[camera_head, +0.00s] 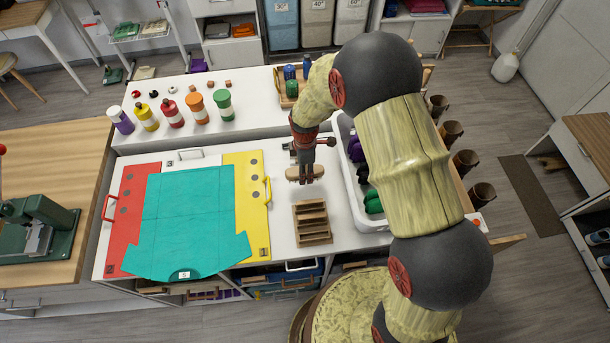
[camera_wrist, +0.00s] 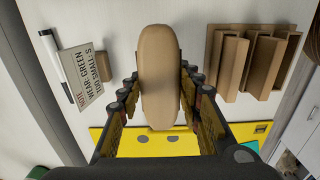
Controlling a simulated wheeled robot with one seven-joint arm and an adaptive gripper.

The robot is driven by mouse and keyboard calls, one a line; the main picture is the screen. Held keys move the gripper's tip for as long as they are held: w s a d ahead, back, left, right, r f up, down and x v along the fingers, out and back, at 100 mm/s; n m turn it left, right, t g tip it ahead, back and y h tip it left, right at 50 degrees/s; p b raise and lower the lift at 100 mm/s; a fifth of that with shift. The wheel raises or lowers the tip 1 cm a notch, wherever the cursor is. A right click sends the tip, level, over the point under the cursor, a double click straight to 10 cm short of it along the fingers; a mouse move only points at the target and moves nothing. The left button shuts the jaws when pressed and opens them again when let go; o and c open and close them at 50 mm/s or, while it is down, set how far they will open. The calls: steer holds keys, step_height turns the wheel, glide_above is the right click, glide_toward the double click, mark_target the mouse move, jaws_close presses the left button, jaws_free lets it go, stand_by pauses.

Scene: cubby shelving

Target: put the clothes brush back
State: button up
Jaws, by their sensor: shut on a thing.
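My gripper (camera_head: 304,165) is shut on the clothes brush (camera_head: 314,173), a tan wooden oval, above the white table. In the wrist view the brush (camera_wrist: 159,60) lies lengthwise between the two finger pads of my gripper (camera_wrist: 160,90). The underside of the brush is hidden, so I cannot see any bristles. A small wooden slotted rack (camera_head: 312,238) stands on the table in front of the gripper. The rack also shows at upper right in the wrist view (camera_wrist: 232,62), apart from the brush. Its slots look empty.
A teal garment (camera_head: 190,220) lies on the red and yellow folding board (camera_head: 252,190) to the left. A white bin (camera_head: 352,195) with clothes stands close on the right. Several coloured bottles (camera_head: 196,107) stand behind. A note card (camera_wrist: 82,75) and marker lie near the brush.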

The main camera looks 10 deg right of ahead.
steer(key=shift+w+f, duration=0.45)
steer(key=shift+f, duration=1.5)
steer(key=shift+d+f, duration=0.1)
steer(key=o, duration=1.1)
